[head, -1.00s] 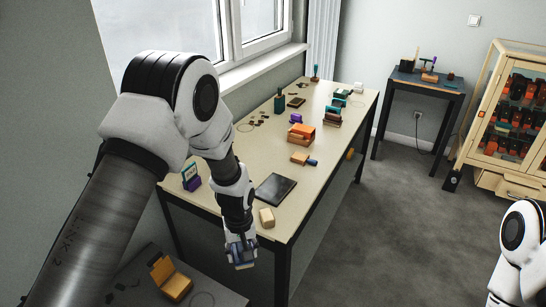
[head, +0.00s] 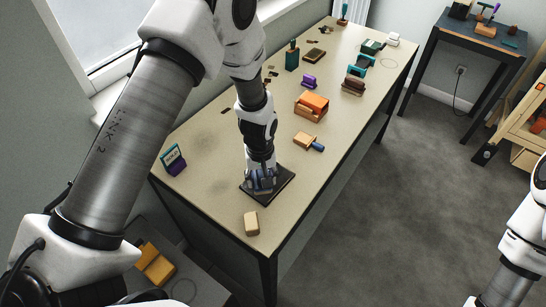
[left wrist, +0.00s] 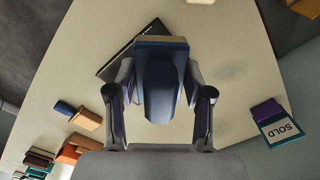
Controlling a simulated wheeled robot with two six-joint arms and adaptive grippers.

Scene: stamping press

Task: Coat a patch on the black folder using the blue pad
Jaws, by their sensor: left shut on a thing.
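The black folder (head: 284,184) lies flat near the front end of the long table, partly hidden under my left gripper (head: 261,181). Its dark edge also shows in the left wrist view (left wrist: 117,62). My left gripper is shut on the blue pad (left wrist: 163,90), a dark blue block with a tan-brown strip at its far end, between the two fingers. The pad is over the folder; whether it touches the surface is hidden. My right gripper is out of view; only part of my right arm shows at the right edge.
A beige block (head: 251,223) stands just in front of the folder. A tan block with a blue handle (head: 308,141) and an orange holder (head: 311,106) lie further back. A purple stand with a SOLD card (head: 174,159) is at the left edge. The table (head: 215,205) is bare left of the folder.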

